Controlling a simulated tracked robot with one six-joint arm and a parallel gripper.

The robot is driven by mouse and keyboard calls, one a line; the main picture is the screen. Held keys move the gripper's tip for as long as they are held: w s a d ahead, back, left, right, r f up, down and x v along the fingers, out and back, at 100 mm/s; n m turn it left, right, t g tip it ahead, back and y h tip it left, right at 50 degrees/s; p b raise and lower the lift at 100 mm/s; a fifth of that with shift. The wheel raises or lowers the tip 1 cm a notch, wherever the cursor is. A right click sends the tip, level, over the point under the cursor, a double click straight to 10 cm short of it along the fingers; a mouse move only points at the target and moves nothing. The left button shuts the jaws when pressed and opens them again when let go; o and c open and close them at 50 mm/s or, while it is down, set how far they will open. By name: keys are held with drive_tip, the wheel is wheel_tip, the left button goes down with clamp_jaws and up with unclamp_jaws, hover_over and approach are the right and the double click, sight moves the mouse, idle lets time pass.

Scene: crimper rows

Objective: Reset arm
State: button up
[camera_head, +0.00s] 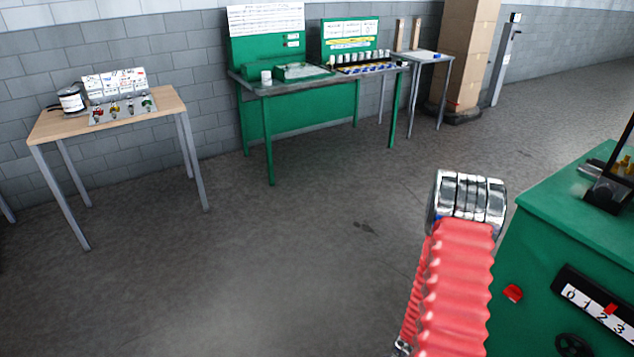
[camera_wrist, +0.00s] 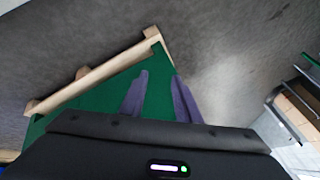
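My gripper (camera_wrist: 160,84) shows in the wrist view with its two purple-grey fingers apart and nothing between them. Behind the fingers is a green surface with pale wooden edging (camera_wrist: 98,70), and grey floor lies beyond it. In the head view my arm, with a red ribbed sleeve and a shiny metal joint, rises at the lower right. The gripper itself does not show in the head view.
A green machine (camera_head: 560,225) with a number scale stands close at the right. A wooden-topped table (camera_head: 60,124) stands at the left, a green workbench (camera_head: 262,88) at the back wall, and a small table (camera_head: 428,56) beside it. The middle floor is clear.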

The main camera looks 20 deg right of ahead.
drive_tip(key=w+a+r+n+y, duration=0.3)
drive_tip(key=a+r+n, duration=0.3)
drive_tip(key=a+r, duration=0.2)
drive_tip(key=w+a+r+n+y, duration=0.3)
drive_tip(key=a+r+n, duration=0.3)
drive_tip(key=a+r, duration=0.2)
drive_tip(key=s+a+r+n+t, duration=0.1)
drive_tip(key=s+a+r+n, duration=0.1)
drive_tip(key=a+r, duration=0.4)
drive_tip(key=s+a+r+n+t, duration=0.1)
drive_tip(key=a+r+n, duration=0.4)
drive_tip(key=r, duration=0.9)
drive_tip(key=s+a+r+n+t, duration=0.1)
drive_tip(key=s+a+r+n, duration=0.3)
drive_tip(key=r, duration=0.7)
drive_tip(key=a, duration=0.2)
drive_tip(key=shift+a+t, duration=0.3)
drive_tip(key=shift+a, duration=0.1)
drive_tip(key=shift+f, duration=0.1)
